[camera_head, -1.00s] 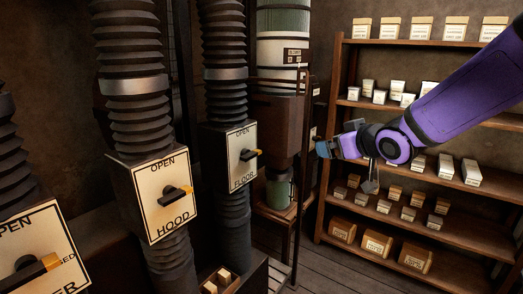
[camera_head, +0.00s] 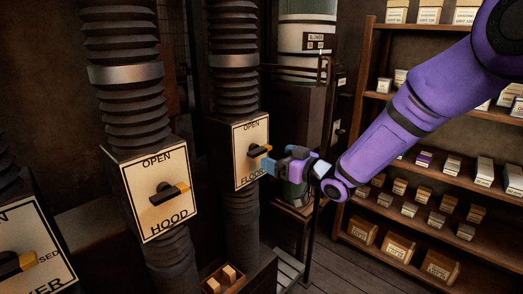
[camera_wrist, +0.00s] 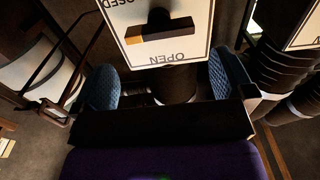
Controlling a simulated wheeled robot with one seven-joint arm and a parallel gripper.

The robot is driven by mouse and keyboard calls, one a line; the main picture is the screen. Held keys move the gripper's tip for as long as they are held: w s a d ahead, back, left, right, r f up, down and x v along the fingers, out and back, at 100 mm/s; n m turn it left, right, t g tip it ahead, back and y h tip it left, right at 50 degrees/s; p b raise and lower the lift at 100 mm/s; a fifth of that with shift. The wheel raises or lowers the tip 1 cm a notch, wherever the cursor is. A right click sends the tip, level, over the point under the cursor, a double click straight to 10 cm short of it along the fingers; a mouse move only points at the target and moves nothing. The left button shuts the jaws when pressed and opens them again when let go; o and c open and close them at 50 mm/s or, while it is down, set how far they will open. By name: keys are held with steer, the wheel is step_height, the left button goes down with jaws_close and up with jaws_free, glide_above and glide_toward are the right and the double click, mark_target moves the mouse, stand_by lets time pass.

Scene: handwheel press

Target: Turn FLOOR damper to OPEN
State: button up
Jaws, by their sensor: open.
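My gripper (camera_head: 272,166) is just right of the plate, close to the handle. In the wrist view the plate and handle (camera_wrist: 161,34) show upside down, ahead of and between my two blue finger pads (camera_wrist: 165,85).
The HOOD damper box (camera_head: 156,193) stands to the left, its handle also pointing right. Another damper box (camera_head: 35,250) is at the far left, partly cut off. A wooden shelf (camera_head: 400,215) with several boxes is at the right. A blower unit (camera_head: 308,60) stands behind my gripper.

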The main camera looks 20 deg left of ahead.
mark_target(263, 151)
steer(key=x, duration=0.7)
steer(key=shift+w+a, duration=0.1)
steer(key=shift+a, duration=0.15)
steer(key=c, duration=0.6)
steer(key=shift+c, duration=0.2)
